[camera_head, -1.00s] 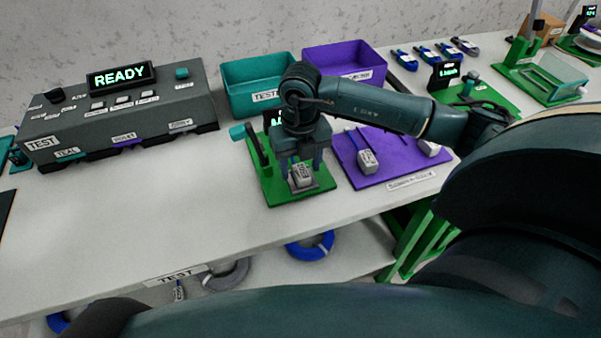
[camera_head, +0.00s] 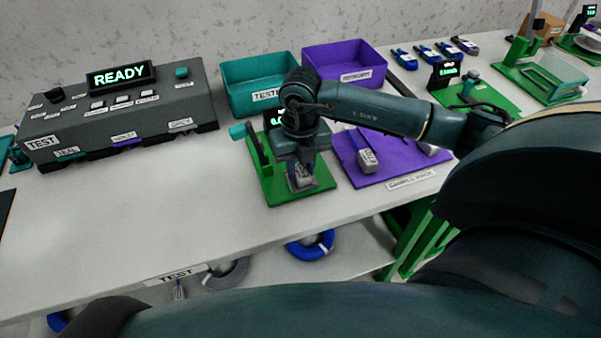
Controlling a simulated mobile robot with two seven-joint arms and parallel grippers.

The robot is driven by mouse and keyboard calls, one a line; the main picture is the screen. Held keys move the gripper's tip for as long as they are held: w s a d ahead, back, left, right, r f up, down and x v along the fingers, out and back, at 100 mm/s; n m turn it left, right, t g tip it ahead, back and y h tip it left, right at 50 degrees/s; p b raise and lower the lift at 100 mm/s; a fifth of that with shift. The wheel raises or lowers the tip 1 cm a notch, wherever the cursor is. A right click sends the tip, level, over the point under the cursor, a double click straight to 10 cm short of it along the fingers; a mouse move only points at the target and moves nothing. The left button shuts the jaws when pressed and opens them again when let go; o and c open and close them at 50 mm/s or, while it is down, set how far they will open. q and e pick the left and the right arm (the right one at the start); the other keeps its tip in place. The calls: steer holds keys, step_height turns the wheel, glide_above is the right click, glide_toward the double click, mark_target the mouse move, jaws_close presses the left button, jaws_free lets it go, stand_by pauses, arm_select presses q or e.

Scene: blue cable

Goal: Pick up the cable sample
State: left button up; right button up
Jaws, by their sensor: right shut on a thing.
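The cable sample (camera_head: 302,182) is a small grey block-shaped piece on the green fixture (camera_head: 278,192) in the middle of the bench. My right gripper (camera_head: 301,178) points down over the fixture, its fingers shut on the sample. The sample is partly hidden by the fingers, and I cannot tell whether it is lifted off the fixture. Two similar grey pieces lie on the purple sample mat (camera_head: 385,165) to the right, one (camera_head: 368,161) near its left side. My left gripper is not in view.
A grey test box (camera_head: 115,112) with a READY display stands at the left. Teal (camera_head: 262,105) and purple (camera_head: 345,78) bins stand behind the fixture. More green fixtures and blue tools are at the far right. The bench front is clear; cable coils (camera_head: 311,247) lie on the shelf below.

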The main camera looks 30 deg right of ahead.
mark_target(301, 169)
step_height(301, 169, up, 10)
stand_by(0.6)
stand_by(0.7)
